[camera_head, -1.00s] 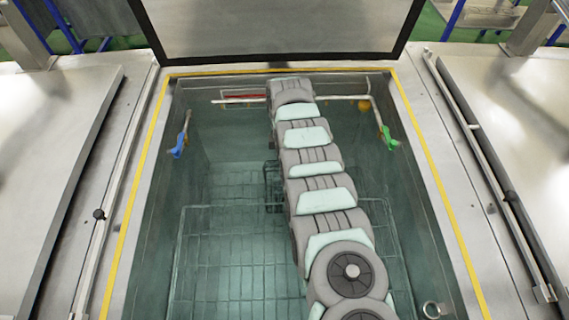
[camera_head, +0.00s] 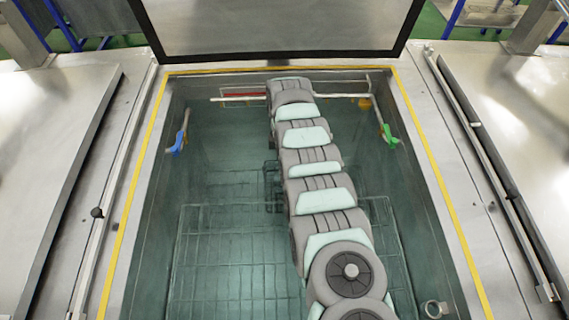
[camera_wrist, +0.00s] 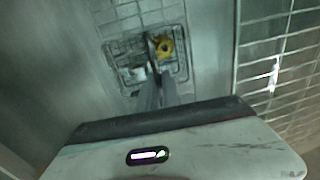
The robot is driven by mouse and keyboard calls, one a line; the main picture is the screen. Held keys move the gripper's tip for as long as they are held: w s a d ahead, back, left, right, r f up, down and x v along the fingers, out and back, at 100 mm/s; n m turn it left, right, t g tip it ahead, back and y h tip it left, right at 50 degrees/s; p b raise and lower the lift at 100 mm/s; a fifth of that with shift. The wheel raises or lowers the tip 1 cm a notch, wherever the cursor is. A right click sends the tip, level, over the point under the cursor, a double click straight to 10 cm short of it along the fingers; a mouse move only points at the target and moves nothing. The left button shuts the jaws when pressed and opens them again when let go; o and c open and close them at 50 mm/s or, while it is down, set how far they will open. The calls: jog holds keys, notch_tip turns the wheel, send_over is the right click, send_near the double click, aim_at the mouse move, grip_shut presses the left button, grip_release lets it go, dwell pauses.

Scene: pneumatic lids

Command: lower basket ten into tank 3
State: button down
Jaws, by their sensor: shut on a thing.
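In the wrist view my gripper (camera_wrist: 154,82) has its narrow fingers together, at a small wire basket (camera_wrist: 178,72) with a yellow round part and a pale piece. The fingertips overlap the basket's middle; the exact part gripped is too small to tell. No number is readable on it. In the head view my arm reaches down into an open, liquid-filled tank (camera_head: 225,150) and hides the gripper. A small dark wire shape (camera_head: 272,187) shows just left of my arm, probably part of the basket. No tank number is readable.
A raised lid (camera_head: 275,28) stands behind the tank. A wire grid (camera_head: 228,255) lies low inside it. A pale crossbar (camera_head: 228,99), a blue handle (camera_head: 177,145) and a green handle (camera_head: 389,137) are near the walls. Steel covers flank the tank. The left side is fairly clear.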

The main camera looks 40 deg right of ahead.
jog(key=c, duration=1.5)
grip_release()
jog(key=shift+o, duration=0.2)
notch_tip(320, 180, up, 23)
jog(key=w+p, duration=0.1)
jog(key=p, duration=1.2)
jog(key=shift+d+p, duration=0.3)
jog(key=shift+d, duration=0.15)
jog(key=shift+f, duration=0.1)
